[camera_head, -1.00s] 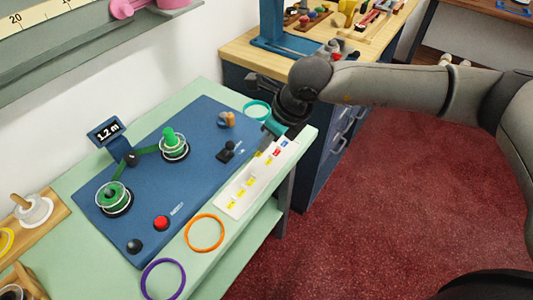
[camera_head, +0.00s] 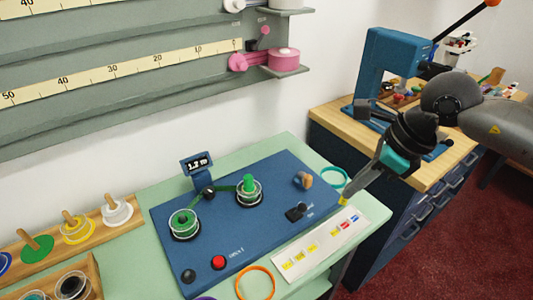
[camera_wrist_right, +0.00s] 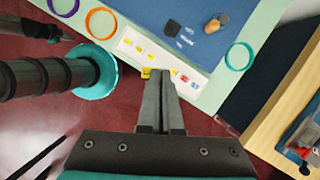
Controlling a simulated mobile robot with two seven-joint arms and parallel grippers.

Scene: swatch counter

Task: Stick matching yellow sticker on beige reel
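My right gripper (camera_head: 345,200) is over the right end of the white sticker card (camera_head: 290,250), its fingers close together. A small yellow sticker (camera_wrist_right: 146,72) shows at the fingertips in the right wrist view. The card bears yellow stickers (camera_head: 312,247), a red one (camera_head: 345,226) and a blue one (camera_head: 355,217). I cannot pick out a clearly beige reel; a whitish reel (camera_head: 117,214) sits on the wooden peg rack at left. A dark arm part with a teal flange, probably my left arm, shows in the right wrist view; its fingers cannot be made out.
Two reels joined by green ribbon (camera_head: 184,222) (camera_head: 249,191) stand on the blue mat (camera_head: 225,245). An orange ring (camera_head: 255,283) and a teal ring (camera_head: 333,178) lie beside it. A blue press (camera_head: 385,70) stands on the wooden bench.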

